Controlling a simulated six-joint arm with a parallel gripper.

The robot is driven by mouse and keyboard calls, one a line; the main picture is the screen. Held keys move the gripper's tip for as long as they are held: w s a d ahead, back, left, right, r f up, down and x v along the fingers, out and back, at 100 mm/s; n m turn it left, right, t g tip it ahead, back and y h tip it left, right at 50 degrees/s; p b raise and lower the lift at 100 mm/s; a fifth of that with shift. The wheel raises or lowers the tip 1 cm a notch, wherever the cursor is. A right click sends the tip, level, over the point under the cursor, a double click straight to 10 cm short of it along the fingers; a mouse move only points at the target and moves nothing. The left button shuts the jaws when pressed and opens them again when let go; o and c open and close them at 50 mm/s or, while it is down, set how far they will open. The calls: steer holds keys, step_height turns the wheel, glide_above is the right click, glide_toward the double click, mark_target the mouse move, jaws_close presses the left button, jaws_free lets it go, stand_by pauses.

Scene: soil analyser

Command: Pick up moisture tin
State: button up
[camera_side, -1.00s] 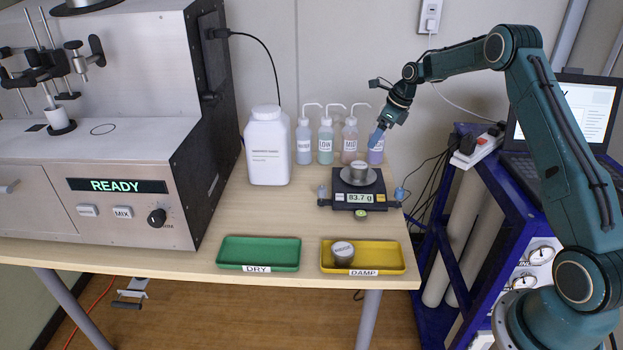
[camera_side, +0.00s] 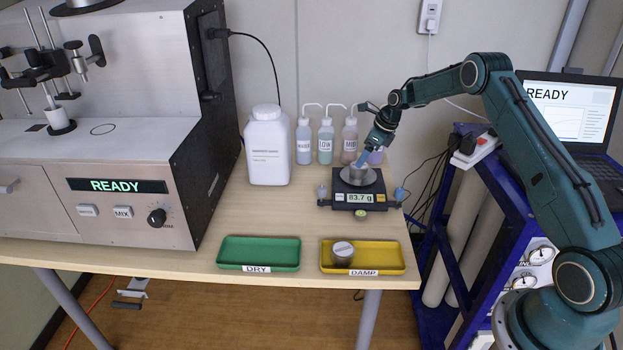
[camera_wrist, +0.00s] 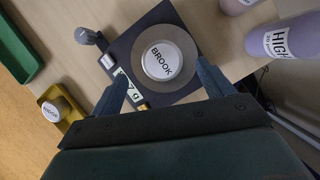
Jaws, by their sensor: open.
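A moisture tin (camera_side: 358,172) stands upright on the round pan of the balance (camera_side: 359,196), which reads 83.7 g. My gripper (camera_side: 362,163) is open and just above the tin on the balance. In the wrist view its two blue fingers (camera_wrist: 163,82) are apart, with the tin ahead between them. I cannot tell whether a finger touches it.
Wash bottles (camera_side: 326,141) stand behind the balance, close to my gripper. A large white jug (camera_side: 267,146) stands left of them. The green DRY tray (camera_side: 259,253) is empty at the front. The analyser (camera_side: 110,150) fills the left. Bare table lies between jug and balance.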

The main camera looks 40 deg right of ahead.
steer(key=shift+w+f, duration=0.15)
steer(key=shift+f, duration=0.2)
steer(key=shift+x, duration=2.6)
steer(key=shift+d, duration=0.1)
steer(key=shift+c, duration=0.2)
steer(key=c, duration=1.1)
steer(key=shift+r, duration=0.1)
steer(key=shift+c, duration=0.2)
step_height(320, 180, up, 20)
